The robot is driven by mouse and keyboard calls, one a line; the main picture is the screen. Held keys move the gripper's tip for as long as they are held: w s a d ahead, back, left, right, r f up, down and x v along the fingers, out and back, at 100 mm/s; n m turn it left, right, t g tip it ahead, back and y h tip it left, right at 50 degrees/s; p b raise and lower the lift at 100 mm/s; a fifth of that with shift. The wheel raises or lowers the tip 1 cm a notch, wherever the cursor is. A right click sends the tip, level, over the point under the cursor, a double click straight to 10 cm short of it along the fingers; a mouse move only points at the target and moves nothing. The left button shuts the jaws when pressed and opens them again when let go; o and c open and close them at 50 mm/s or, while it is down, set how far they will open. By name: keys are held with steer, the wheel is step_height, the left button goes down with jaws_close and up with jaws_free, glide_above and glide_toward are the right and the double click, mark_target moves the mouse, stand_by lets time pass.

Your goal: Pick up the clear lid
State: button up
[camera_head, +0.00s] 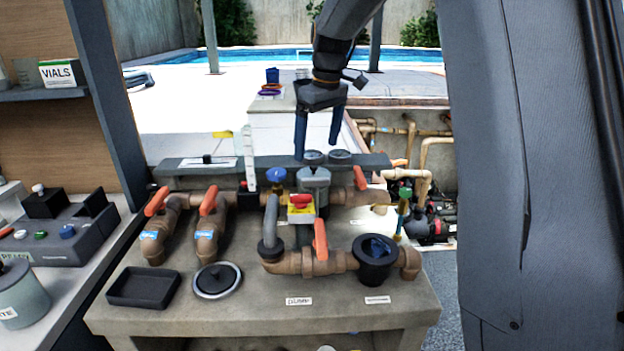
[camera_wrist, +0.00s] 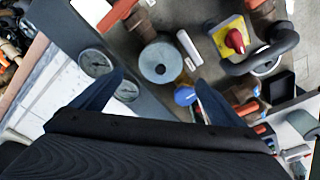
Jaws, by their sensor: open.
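The lid (camera_head: 217,280) lies flat on the bench top, at the front left of centre in the head view. It is a round disc with a pale rim, a dark-looking middle and a dark knob. My gripper (camera_head: 318,148) is open and empty, pointing down over the back of the bench by the gauges, well behind and to the right of the lid. In the wrist view the open gripper (camera_wrist: 158,84) spans the area near a grey valve body (camera_wrist: 160,64).
A black tray (camera_head: 143,287) sits just left of the lid. Pipes with orange handles (camera_head: 320,240) stand behind and right of it. A black pot (camera_head: 375,262) with a blue inside is at the right. A red-and-yellow switch (camera_head: 300,203) rises mid-bench. The bench front is mostly clear.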

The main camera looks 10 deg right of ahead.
mark_target(315, 166)
steer(key=shift+w+a+f+p, duration=0.15)
steer(key=shift+f+p, duration=0.55)
steer(key=shift+f, duration=1.05)
steer(key=shift+w+a+f+p, duration=0.15)
steer(key=shift+f+p, duration=0.55)
steer(key=shift+f, duration=1.05)
steer(key=c, duration=1.2)
